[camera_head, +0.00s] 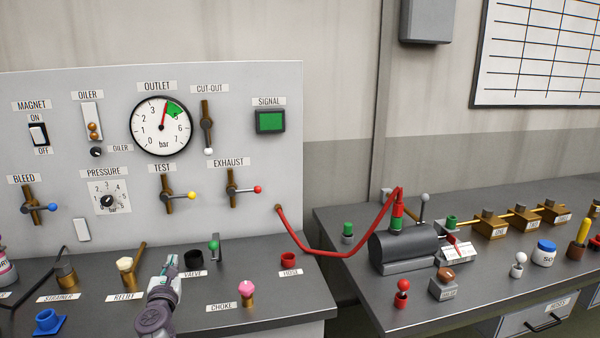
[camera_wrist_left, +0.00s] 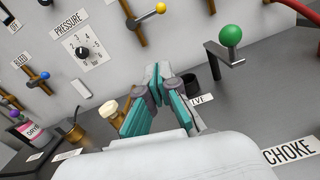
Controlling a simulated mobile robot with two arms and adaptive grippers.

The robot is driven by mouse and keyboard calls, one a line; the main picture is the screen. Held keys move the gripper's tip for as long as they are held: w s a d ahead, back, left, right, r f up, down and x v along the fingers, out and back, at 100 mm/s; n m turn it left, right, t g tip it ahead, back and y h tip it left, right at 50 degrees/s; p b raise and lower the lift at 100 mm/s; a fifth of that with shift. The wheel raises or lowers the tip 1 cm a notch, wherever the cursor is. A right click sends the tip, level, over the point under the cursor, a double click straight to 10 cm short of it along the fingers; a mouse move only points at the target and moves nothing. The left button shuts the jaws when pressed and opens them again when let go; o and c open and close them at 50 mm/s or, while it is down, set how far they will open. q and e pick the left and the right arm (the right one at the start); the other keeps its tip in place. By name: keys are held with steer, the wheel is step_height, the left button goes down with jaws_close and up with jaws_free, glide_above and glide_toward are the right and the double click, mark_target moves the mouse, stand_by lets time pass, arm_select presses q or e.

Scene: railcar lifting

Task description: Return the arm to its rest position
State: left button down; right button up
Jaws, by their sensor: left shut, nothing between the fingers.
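The cream knob (camera_wrist_left: 108,108) is left of the fingers there, and the green-balled lever (camera_wrist_left: 230,36) stands to the right. My right gripper is not in view.
The grey panel (camera_head: 255,160) with gauge (camera_head: 161,126) and levers rises behind the bench. A pink-knobbed choke (camera_head: 247,290) and red hose cup (camera_head: 289,260) stand to the right. A red hose (camera_head: 330,254) spans to the right bench, which holds a dark cylinder (camera_head: 402,246).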

arm_select(q)
steer(key=s+d+f+m+g+h, duration=0.25)
steer(key=s+f+m, duration=0.25)
steer(key=s+m, duration=0.3)
steer(key=s+d+f+m+g+h, duration=0.2)
steer(key=s+d+f+m, duration=0.2)
steer(key=s+m, duration=0.4)
steer(key=s+d+f+m+g+h, duration=0.35)
steer(key=s+f+m, duration=0.2)
steer(key=m, duration=0.45)
steer(key=s+d+f+m+g+y, duration=0.1)
steer(key=s+d+m+g+y, duration=0.15)
steer(key=s+m, duration=0.75)
steer(key=s+d+f+m+g+y, duration=0.1)
steer(key=s+m+g+y, duration=0.2)
steer(key=s, duration=1.5)
step_height(320, 180, down, 24)
steer(key=s+g+h, duration=0.1)
steer(key=g+h, duration=0.1)
steer(key=s+a+f+g, duration=0.1)
steer(key=s+a+f, duration=0.2)
steer(key=s+f, duration=1.4)
steer(key=shift+s+f+g+y, duration=0.3)
steer(key=shift+f+g+y, duration=0.05)
steer(key=shift+f, duration=0.15)
